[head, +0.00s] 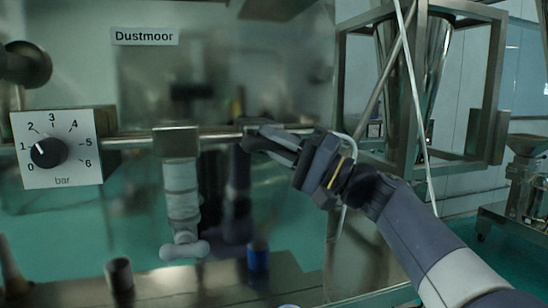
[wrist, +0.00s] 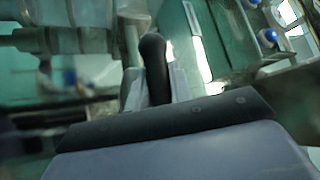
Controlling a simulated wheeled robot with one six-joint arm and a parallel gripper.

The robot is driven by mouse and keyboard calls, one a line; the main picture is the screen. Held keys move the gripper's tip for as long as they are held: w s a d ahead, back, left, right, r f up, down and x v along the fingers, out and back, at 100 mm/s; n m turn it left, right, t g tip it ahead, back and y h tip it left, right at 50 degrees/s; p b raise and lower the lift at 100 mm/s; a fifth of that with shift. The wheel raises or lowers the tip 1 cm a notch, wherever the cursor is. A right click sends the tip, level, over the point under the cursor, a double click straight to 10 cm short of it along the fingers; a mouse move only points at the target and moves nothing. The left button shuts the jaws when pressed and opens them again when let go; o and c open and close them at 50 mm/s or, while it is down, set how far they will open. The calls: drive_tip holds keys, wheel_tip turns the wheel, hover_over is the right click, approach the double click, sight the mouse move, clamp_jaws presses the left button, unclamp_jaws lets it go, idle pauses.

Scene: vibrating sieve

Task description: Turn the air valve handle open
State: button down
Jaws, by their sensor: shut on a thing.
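The air valve handle (wrist: 154,62) shows in the wrist view as a black rounded lever. It stands between the grey fingers of my gripper (wrist: 155,88), which is shut on it. In the head view my gripper (head: 262,142) reaches in from the right to the horizontal air pipe (head: 130,141), right of the centre. Its fingers and the dark shadow there hide most of the handle, so I cannot tell its exact angle.
A white bar dial (head: 56,148) with a black knob is at the left, pointing near 1. A grey fitting with a T-shaped end (head: 184,250) hangs below the pipe, left of my gripper. A metal frame (head: 497,90) with a funnel stands at the right.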

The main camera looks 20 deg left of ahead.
idle(0.3)
drive_tip(key=c, duration=1.3)
unclamp_jaws()
drive_tip(key=b+v, duration=0.3)
drive_tip(key=v, duration=0.8)
drive_tip(key=shift+a, duration=0.1)
drive_tip(key=shift+a, duration=0.15)
